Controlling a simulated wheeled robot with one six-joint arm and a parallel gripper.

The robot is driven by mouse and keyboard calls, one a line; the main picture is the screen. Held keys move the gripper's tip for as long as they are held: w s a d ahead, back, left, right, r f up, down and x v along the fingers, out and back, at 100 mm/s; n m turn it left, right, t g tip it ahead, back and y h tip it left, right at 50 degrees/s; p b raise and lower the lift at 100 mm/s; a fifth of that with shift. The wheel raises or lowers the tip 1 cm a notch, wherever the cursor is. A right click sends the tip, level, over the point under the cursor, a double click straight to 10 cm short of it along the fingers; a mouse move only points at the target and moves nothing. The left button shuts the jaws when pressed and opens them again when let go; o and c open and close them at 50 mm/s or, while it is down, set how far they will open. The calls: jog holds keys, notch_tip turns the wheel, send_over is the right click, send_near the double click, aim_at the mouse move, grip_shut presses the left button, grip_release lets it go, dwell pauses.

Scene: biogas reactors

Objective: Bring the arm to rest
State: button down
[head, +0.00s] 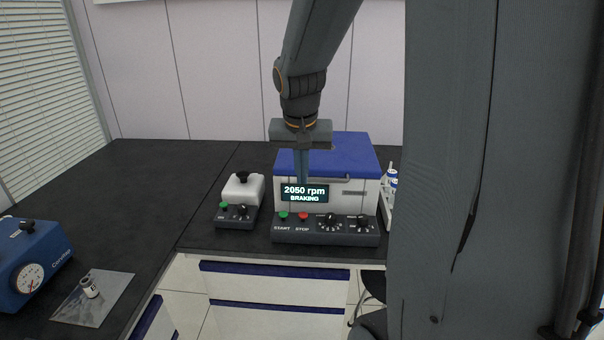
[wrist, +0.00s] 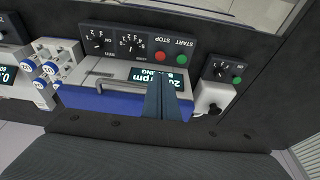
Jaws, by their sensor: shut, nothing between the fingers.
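My gripper (head: 301,180) points straight down in front of the centrifuge (head: 352,160), a white box with a blue lid. Its fingers are together with nothing between them, and they overlap the edge of the display in the head view. The display (head: 305,193) reads "2050 rpm BRAKING". The centrifuge lid looks closed. In the wrist view my gripper (wrist: 166,103) covers part of the display, and the red stop button (wrist: 162,57) and green start button (wrist: 182,59) lie beyond the fingertips. I cannot tell whether the fingers touch the centrifuge.
A small white device (head: 243,190) with a black knob stands left of the centrifuge. A rack with blue-capped bottles (wrist: 48,68) is on its other side. A blue gauge device (head: 32,262) and a small vial (head: 89,287) on a sheet are at far left. Dark bench between is clear.

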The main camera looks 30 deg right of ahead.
dwell(0.3)
jog(key=s+a+f+n+g+y, duration=0.1)
jog(key=s+a+f+n+y, duration=0.1)
jog(key=s+a+f+n, duration=0.4)
jog(key=s+a+f, duration=0.3)
jog(key=s+a, duration=0.4)
jog(key=shift+a+f+n+g, duration=0.15)
jog(key=shift+a+n+g, duration=0.15)
jog(key=shift+a+n, duration=0.1)
